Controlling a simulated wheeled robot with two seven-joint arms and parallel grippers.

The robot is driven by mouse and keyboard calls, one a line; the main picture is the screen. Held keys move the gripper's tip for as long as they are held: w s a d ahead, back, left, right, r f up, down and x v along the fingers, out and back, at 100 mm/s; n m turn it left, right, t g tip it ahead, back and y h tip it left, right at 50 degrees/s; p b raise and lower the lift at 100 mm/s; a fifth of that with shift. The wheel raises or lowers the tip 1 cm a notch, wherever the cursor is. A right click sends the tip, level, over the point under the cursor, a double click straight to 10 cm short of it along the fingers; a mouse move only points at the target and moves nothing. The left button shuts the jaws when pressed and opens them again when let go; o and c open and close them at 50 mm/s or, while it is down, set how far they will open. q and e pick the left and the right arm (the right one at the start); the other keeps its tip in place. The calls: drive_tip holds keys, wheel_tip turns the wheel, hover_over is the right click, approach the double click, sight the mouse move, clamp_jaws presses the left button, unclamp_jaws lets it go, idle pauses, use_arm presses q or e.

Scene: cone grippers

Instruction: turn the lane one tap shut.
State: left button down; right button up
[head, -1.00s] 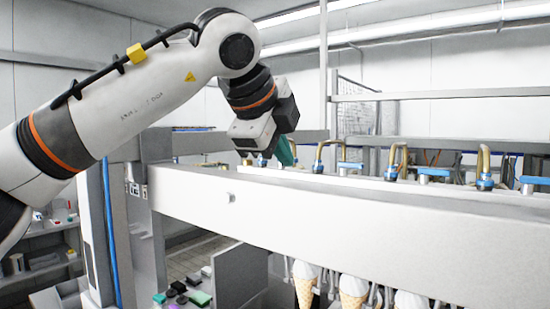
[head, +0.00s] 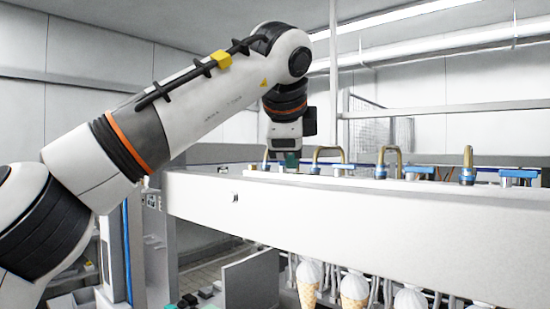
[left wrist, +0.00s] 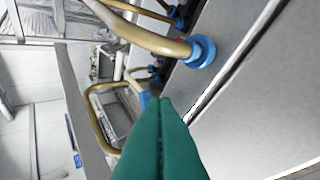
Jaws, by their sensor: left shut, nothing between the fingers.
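Several blue-handled taps stand in a row along the top of the white machine (head: 370,215), one clear of my arm (head: 340,169) and one further right (head: 420,172). Brass bent pipes (head: 382,158) with blue collars stand between them. I cannot tell from markings which tap is lane one. My left gripper (head: 291,160) points down at the row's left end, its green fingers shut and empty. In the left wrist view the closed fingers (left wrist: 161,102) reach beside a small blue part (left wrist: 144,99), partly hidden; contact is unclear. A brass pipe (left wrist: 150,38) with a blue collar (left wrist: 201,51) is close by.
Ice cream cones (head: 354,293) hang in a row below the machine's front panel. A grey panel (head: 250,280) stands lower left of them. A white upright post (head: 333,90) rises behind the taps. Brass pipes crowd the space around the fingers.

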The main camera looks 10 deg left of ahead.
use_arm(q)
drive_tip(key=shift+s+d+b, duration=0.1)
drive_tip(key=shift+d+b, duration=0.2)
drive_tip(key=shift+d, duration=0.05)
drive_tip(key=shift+w+d+b, duration=0.35)
drive_tip(key=shift+w+d, duration=0.35)
drive_tip(key=shift+w, duration=0.45)
use_arm(e)
drive_tip(key=shift+f, duration=0.8)
drive_tip(key=shift+a, duration=0.1)
use_arm(q)
drive_tip(key=shift+a, duration=0.2)
use_arm(e)
drive_tip(key=shift+f, duration=0.1)
